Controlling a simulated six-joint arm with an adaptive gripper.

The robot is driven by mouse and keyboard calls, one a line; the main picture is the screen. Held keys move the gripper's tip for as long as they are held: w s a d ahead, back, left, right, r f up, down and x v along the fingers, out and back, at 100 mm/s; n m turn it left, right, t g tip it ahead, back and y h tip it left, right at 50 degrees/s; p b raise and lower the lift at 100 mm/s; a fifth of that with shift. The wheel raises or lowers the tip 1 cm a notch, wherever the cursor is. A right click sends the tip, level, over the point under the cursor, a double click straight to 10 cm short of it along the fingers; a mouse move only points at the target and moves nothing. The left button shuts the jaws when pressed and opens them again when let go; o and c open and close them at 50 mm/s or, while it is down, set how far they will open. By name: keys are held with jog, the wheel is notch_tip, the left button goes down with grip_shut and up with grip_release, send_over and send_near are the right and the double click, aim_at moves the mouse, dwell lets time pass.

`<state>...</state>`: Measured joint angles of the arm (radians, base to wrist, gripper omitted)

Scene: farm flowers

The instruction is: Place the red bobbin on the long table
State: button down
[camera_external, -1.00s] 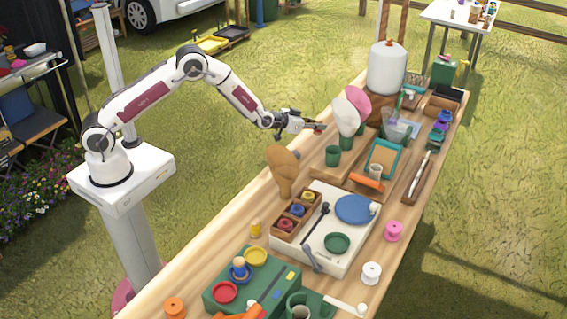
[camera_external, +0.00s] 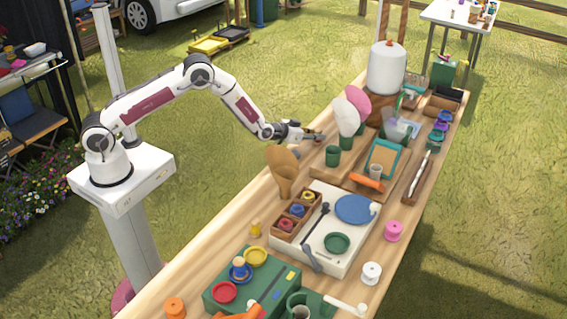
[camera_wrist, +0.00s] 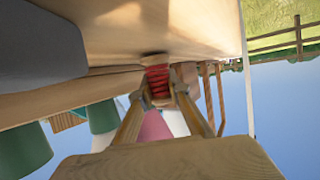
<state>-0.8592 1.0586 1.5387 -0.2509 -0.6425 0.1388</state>
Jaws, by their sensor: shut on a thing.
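My gripper (camera_external: 316,137) is at the left edge of the long table (camera_external: 195,262), beside the pink and white paddle shapes. In the wrist view, my gripper (camera_wrist: 159,92) is shut on the red bobbin (camera_wrist: 157,76), with a finger on each side of it. The long table (camera_wrist: 200,25) fills the top of that view, which is turned over. A dark shadow lies on the wood right by the bobbin's end. The bobbin is very close to the tabletop; I cannot tell whether it touches. In the outside view it is mostly hidden by the fingers.
A green cup (camera_external: 333,156), a pink paddle (camera_external: 357,104) and a wooden scoop-like piece (camera_external: 283,168) stand near my gripper. A white case (camera_external: 318,232) with small pots lies nearer the camera. Bare wood runs along the table's left edge.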

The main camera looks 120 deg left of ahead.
jog(key=shift+f, duration=0.25)
jog(key=c, duration=1.9)
grip_release()
jog(key=shift+r, duration=0.2)
jog(key=shift+v, duration=5.95)
jog(key=shift+w+d, duration=0.1)
